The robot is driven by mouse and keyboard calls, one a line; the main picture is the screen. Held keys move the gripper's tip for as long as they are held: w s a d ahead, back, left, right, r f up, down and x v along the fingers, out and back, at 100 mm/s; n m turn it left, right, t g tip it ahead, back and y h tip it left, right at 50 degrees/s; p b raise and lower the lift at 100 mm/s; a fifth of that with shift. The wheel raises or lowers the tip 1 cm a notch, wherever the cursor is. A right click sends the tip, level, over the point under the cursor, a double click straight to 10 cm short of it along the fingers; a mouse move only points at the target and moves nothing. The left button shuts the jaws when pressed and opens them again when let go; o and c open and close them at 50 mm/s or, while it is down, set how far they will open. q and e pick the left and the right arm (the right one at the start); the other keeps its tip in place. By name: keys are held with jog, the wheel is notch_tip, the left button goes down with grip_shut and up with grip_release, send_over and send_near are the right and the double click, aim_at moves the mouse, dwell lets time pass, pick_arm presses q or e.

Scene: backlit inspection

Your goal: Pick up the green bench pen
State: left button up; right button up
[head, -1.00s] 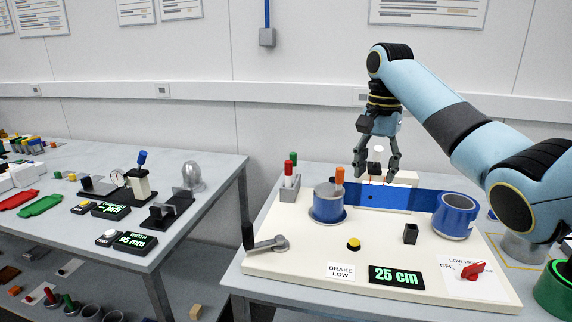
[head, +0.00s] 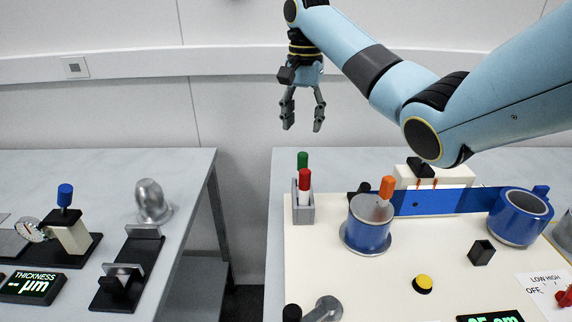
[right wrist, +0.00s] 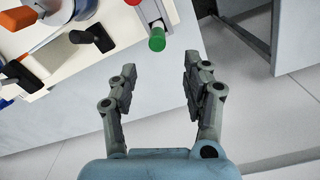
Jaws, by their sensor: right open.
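The green bench pen (head: 302,162) stands upright in a small grey holder (head: 303,212) at the back left corner of the white board, just behind a red pen (head: 305,181). In the right wrist view the green pen's end (right wrist: 157,42) shows beyond the fingertips, roughly between them. My right gripper (head: 303,125) is open and empty, above the green pen and apart from it. In the right wrist view my right gripper (right wrist: 161,85) also shows wide open with nothing between its fingers. My left gripper is not in view.
A blue spool (head: 366,225), an orange-capped pen (head: 387,187) and a blue strap (head: 450,201) stand to the right on the white board (head: 380,280). A gap separates this table from the left table with its gauges (head: 66,235).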

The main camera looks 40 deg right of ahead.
aim_at(303, 154)
jog(key=f, duration=0.3)
jog(key=shift+s+f, duration=0.35)
jog(key=shift+s, duration=0.05)
notch_tip(303, 154, down, 5)
jog(key=shift+w+f+p, duration=0.1)
jog(key=shift+p, duration=0.5)
jog(key=shift+f, duration=0.3)
jog(key=shift+c, duration=0.5)
jog(key=c, duration=0.9)
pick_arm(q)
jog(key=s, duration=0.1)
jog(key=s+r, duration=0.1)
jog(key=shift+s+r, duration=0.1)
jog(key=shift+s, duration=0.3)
